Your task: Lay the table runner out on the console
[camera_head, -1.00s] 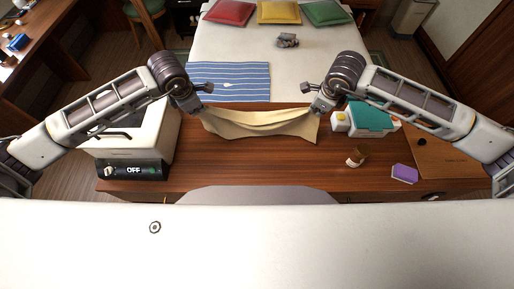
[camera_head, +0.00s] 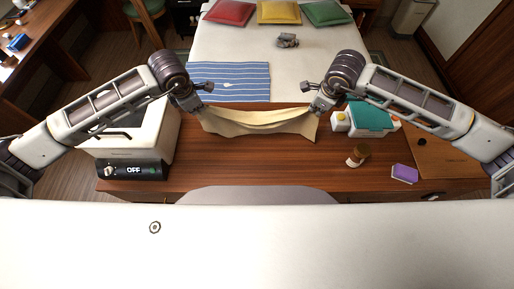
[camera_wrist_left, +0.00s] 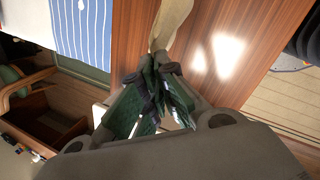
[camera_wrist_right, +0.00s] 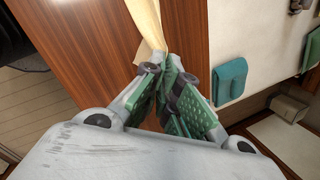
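The table runner (camera_head: 260,122) is a cream-yellow cloth. It hangs stretched and sagging between my two grippers above the brown wooden console (camera_head: 235,172). My left gripper (camera_head: 198,108) is shut on its left end. In the left wrist view the runner (camera_wrist_left: 168,25) runs out from between the closed fingers (camera_wrist_left: 160,75). My right gripper (camera_head: 318,108) is shut on its right end. In the right wrist view the cloth (camera_wrist_right: 150,25) comes out of the closed fingers (camera_wrist_right: 165,72). Whether its lower edge touches the console is unclear.
A white appliance (camera_head: 130,135) with an OFF display stands at the console's left. On the right are a teal-and-white box (camera_head: 368,118), a brown jar (camera_head: 357,156), a purple item (camera_head: 404,173) and a wooden board (camera_head: 445,155). The console's middle front is clear. A bed (camera_head: 262,55) lies behind.

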